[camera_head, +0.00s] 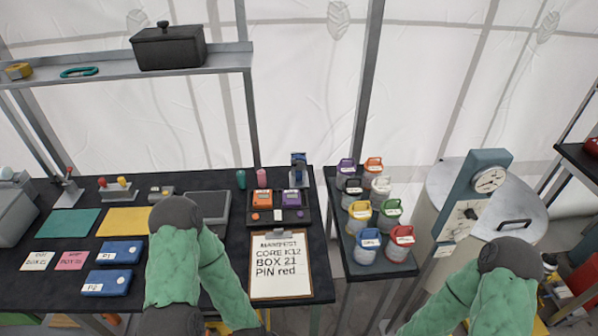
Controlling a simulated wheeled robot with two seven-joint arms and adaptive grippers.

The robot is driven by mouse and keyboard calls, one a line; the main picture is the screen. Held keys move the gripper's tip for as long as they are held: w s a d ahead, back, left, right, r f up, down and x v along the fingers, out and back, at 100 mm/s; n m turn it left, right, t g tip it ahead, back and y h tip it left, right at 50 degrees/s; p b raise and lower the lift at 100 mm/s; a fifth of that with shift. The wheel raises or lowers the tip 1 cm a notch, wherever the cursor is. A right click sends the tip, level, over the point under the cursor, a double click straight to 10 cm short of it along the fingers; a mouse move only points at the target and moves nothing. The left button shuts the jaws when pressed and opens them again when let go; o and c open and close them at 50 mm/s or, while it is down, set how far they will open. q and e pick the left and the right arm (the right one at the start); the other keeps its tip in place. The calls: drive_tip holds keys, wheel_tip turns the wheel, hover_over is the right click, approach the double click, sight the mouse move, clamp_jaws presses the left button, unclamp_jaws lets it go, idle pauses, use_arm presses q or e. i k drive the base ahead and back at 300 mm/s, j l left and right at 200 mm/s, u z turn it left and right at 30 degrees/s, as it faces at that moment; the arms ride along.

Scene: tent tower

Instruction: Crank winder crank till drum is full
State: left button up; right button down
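I cannot pick out a winder, its crank or its drum for certain. A small blue-and-grey upright device (298,170) stands at the back right of the dark bench; it is too small to tell whether it has a crank. Both my green arms fold at dark elbows and run down out of the bottom of the picture, the left over the bench's front and the right before the large grey cylinder (438,200). Neither gripper shows, and whatever they may touch is hidden.
The dark bench (226,262) holds a clipboard (278,262), blue boxes (120,252), and teal and yellow mats (68,222). Several lidded jars (388,210) crowd a narrow stand. A gauge panel (478,195) rises by the cylinder. A shelf (110,70) carries a black box (168,48).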

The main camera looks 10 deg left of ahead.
sight(299, 166)
drive_tip(key=k+j+z, duration=0.15)
drive_tip(key=z, duration=0.25)
drive_tip(key=k+j+z, duration=0.2)
drive_tip(key=z, duration=0.25)
drive_tip(key=k+j+z, duration=0.15)
drive_tip(key=z, duration=0.25)
drive_tip(key=k+l, duration=0.05)
drive_tip(key=k, duration=0.05)
